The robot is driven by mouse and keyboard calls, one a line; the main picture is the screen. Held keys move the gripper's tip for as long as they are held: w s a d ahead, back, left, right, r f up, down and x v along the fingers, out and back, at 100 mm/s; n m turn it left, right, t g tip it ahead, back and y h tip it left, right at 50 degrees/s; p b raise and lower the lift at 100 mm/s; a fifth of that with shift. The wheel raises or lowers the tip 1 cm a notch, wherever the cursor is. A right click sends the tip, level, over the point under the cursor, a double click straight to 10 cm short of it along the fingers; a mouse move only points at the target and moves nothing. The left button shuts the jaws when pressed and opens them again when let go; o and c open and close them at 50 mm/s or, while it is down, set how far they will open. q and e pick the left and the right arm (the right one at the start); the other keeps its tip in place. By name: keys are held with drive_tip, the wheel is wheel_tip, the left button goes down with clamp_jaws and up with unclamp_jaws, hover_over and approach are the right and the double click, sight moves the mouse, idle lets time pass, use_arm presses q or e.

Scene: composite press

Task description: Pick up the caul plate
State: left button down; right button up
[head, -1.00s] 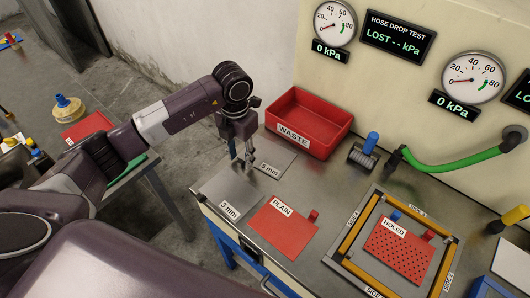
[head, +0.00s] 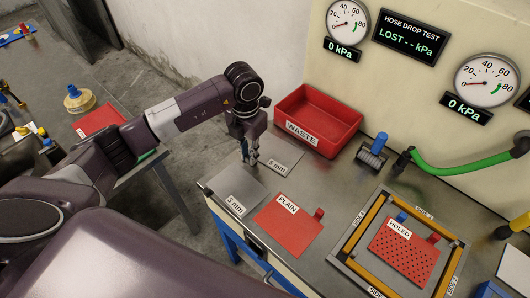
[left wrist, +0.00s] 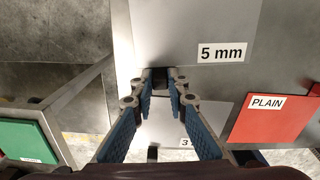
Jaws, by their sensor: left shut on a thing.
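The grey caul plate marked 5 mm (head: 283,151) is at the bench's back left, in front of the waste bin. It also fills the upper middle of the left wrist view (left wrist: 190,25). My left gripper (head: 249,159) points down at its left edge and is shut on it. In the left wrist view the blue-padded fingers (left wrist: 160,82) converge at the plate's near edge, where the grip is partly hidden. I cannot tell whether the plate is clear of the bench. A second grey plate, marked 3 mm (head: 243,186), lies just in front. My right gripper is out of view.
The red waste bin (head: 341,91) stands behind the 5 mm plate. The red PLAIN sheet (head: 287,232) lies to the right of the 3 mm plate. A yellow-edged frame surrounds the red HOLED sheet (head: 402,255). A side table with a red sheet (head: 98,119) is at left.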

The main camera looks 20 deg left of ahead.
use_arm(q)
wheel_tip(320, 180, up, 20)
drive_tip(key=b, duration=0.2)
idle(0.4)
idle(0.9)
